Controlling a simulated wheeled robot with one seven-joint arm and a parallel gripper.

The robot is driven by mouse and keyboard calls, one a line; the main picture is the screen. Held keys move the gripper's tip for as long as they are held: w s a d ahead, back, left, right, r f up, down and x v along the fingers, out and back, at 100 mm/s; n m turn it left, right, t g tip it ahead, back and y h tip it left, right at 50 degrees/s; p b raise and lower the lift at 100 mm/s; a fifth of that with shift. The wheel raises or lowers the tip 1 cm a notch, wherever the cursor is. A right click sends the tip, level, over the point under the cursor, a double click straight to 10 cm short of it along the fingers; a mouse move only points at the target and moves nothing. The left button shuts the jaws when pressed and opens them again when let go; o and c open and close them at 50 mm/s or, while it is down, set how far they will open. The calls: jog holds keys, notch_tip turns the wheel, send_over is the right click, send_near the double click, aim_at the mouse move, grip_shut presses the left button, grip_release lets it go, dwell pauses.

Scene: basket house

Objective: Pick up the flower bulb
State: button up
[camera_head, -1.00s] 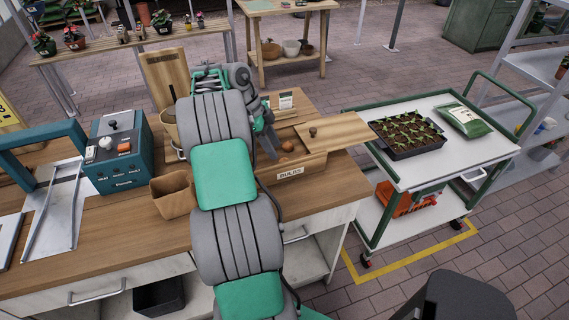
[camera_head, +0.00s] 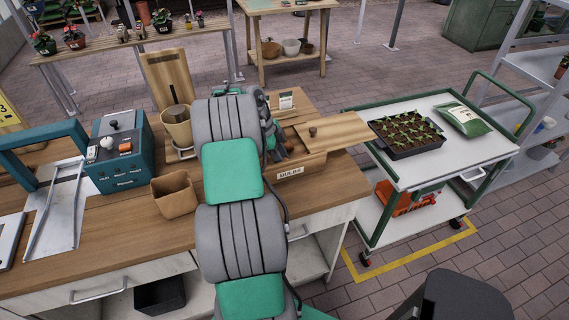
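A wooden box labelled "BULBS" (camera_head: 291,171) stands on the workbench, right of my arm. Its wooden lid (camera_head: 335,131) with a dark knob sits shifted to the right, so the left part of the box is open. A small part of a brown bulb (camera_head: 288,146) seems to show inside the opening. My gripper (camera_head: 276,152) reaches down at the box's open left part. It is mostly hidden behind my arm and the fingertips are too small to read, so I cannot tell whether it holds anything.
A square brown pot (camera_head: 174,195) stands left of my arm, with a beige pot (camera_head: 177,127) on a stand behind it. A teal machine (camera_head: 121,160) is further left. A trolley (camera_head: 420,175) with a seedling tray (camera_head: 407,135) stands to the right.

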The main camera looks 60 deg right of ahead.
grip_shut()
notch_tip(320, 180, up, 10)
dwell(0.4)
